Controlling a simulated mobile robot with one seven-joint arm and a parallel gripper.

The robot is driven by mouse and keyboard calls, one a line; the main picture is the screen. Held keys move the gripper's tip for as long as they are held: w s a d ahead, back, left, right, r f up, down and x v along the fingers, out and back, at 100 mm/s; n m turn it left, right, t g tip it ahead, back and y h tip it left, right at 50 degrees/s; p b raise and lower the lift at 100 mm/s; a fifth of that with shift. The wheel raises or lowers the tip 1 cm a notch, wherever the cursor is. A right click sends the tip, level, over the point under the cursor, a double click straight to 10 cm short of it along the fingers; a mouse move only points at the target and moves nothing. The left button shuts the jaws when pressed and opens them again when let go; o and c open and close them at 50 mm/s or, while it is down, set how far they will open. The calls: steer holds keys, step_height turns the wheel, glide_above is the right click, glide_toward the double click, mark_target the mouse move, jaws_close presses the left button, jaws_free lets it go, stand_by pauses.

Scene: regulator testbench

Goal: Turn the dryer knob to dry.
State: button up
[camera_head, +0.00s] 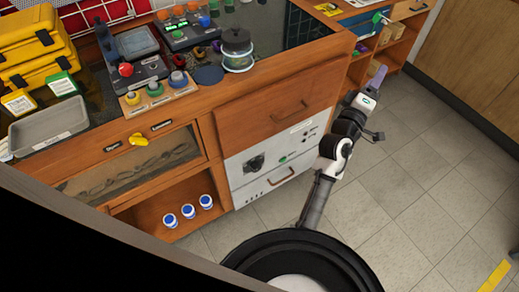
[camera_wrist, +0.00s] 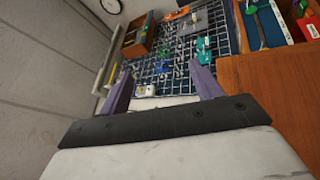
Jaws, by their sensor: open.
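A black round knob (camera_head: 255,163) sits on the left of a white appliance front (camera_head: 242,180) built into the wooden bench, in the head view. It looks like the dryer knob, but the markings around it are too small to read. A small green button or light (camera_head: 282,159) is to its right. My gripper (camera_head: 379,74) is up and to the right of the appliance, apart from the knob. In the wrist view my gripper (camera_wrist: 163,84) has its two purple fingers wide apart with nothing between them. The knob does not show in the wrist view.
Three white bottles with blue caps (camera_head: 188,211) stand on the shelf below. A wooden drawer (camera_head: 275,112) is above the appliance. A blue grid board (camera_wrist: 180,62) lies ahead of my wrist.

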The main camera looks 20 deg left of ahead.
steer(key=s+a+f+n+g+y, duration=0.15)
steer(key=a+f+n+y, duration=0.4)
steer(key=f+n, duration=0.55)
steer(key=s+a+f+n+g+y, duration=0.1)
steer(key=s+a+f+n+y, duration=0.1)
steer(key=a+f+n+y, duration=0.65)
steer(key=s+a+f+n+g+y, duration=0.1)
steer(key=s+f+n+g, duration=0.2)
steer(key=s+f+n, duration=0.3)
steer(key=s+a+f+n+g, duration=0.2)
steer(key=s+f+n+g, duration=0.15)
steer(key=f, duration=0.55)
steer(key=s+a+f+n+g+y, duration=0.1)
steer(key=s+f+n+g, duration=0.3)
steer(key=f, duration=0.3)
steer(key=w+a+f+n+b, duration=0.1)
steer(key=w+a+f+b, duration=0.5)
steer(key=a, duration=0.4)
steer(key=shift+w+a+b, duration=0.15)
steer(key=shift+w+b, duration=0.5)
steer(key=shift+w, duration=0.2)
steer(key=shift+c, duration=0.4)
steer(key=shift+r, duration=0.1)
steer(key=c, duration=0.9)
